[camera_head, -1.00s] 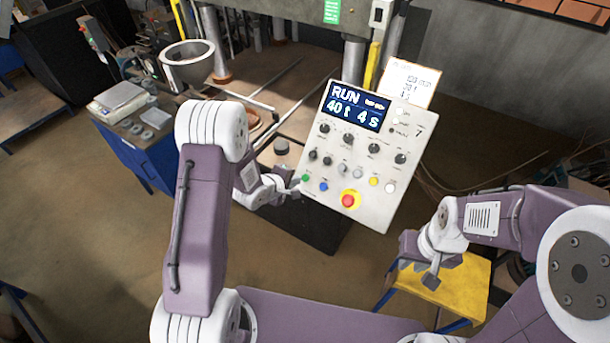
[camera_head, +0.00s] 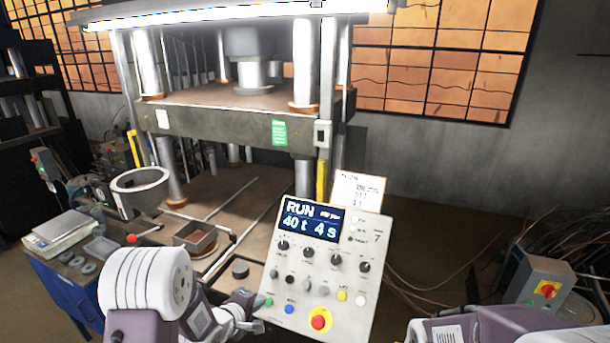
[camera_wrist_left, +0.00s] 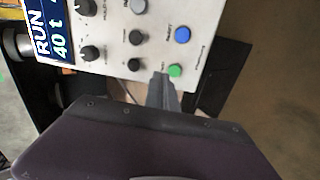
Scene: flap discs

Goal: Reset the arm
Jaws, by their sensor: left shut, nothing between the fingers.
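The control panel (camera_head: 335,262) stands tilted in front of the press. Its screen (camera_head: 312,219) reads RUN, 40 t, 4 s. My left gripper (camera_head: 257,302) is at the panel's lower left edge, by the green button (camera_head: 269,302). In the left wrist view the shut, empty fingers (camera_wrist_left: 163,80) point at the panel, their tips beside the green button (camera_wrist_left: 175,71); I cannot tell whether they touch it. The blue button (camera_wrist_left: 183,35) is a little farther up. Of my right arm only upper links show at the lower right; its gripper is out of view.
The press (camera_head: 240,120) stands behind the panel. A blue bench (camera_head: 60,285) at left holds a scale (camera_head: 58,232) and discs. A metal bowl (camera_head: 140,187) stands near the press. A grey box with a red knob (camera_head: 545,283) is at right, near loose cables.

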